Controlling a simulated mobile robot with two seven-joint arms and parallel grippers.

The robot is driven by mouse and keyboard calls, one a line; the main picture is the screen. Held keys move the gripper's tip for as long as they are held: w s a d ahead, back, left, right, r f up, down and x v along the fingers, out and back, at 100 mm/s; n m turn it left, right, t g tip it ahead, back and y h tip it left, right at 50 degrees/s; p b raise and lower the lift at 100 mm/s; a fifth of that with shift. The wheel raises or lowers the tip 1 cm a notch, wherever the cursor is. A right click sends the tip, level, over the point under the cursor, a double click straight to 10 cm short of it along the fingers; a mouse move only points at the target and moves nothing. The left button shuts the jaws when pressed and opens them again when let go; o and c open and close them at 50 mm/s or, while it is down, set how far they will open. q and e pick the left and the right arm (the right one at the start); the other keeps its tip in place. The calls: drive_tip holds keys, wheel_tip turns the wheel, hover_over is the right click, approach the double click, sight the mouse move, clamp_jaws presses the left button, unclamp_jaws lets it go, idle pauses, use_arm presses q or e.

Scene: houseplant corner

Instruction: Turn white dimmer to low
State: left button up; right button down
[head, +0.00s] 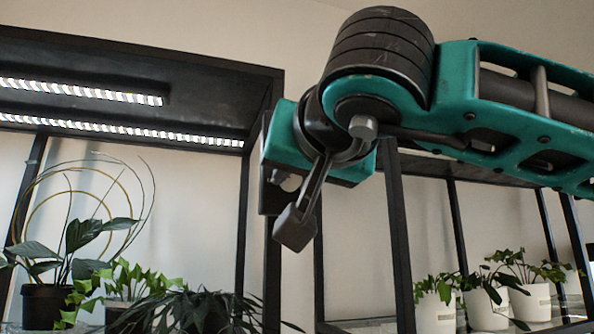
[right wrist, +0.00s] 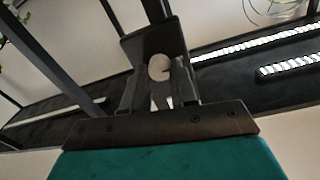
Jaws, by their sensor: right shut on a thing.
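The white dimmer (right wrist: 158,67) is a small round white knob with a thin red mark, seen in the right wrist view between my fingers. My right gripper (right wrist: 155,62) is shut on it, one dark finger on either side. In the head view my right gripper (head: 283,207) is at the front upright of the dark shelf frame, and the knob there is mostly hidden by the fingers. Which setting the red mark points at is too small to read. My left gripper is in neither view.
Lit LED strips (head: 82,91) run under the dark shelf top (head: 140,62) at left. Potted plants stand below, one in a black pot (head: 45,303). Several white pots (head: 487,309) stand at right. Dark uprights (head: 398,235) rise close beside my right gripper.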

drive_tip(key=c, duration=0.9)
unclamp_jaws()
drive_tip(key=shift+s, duration=0.1)
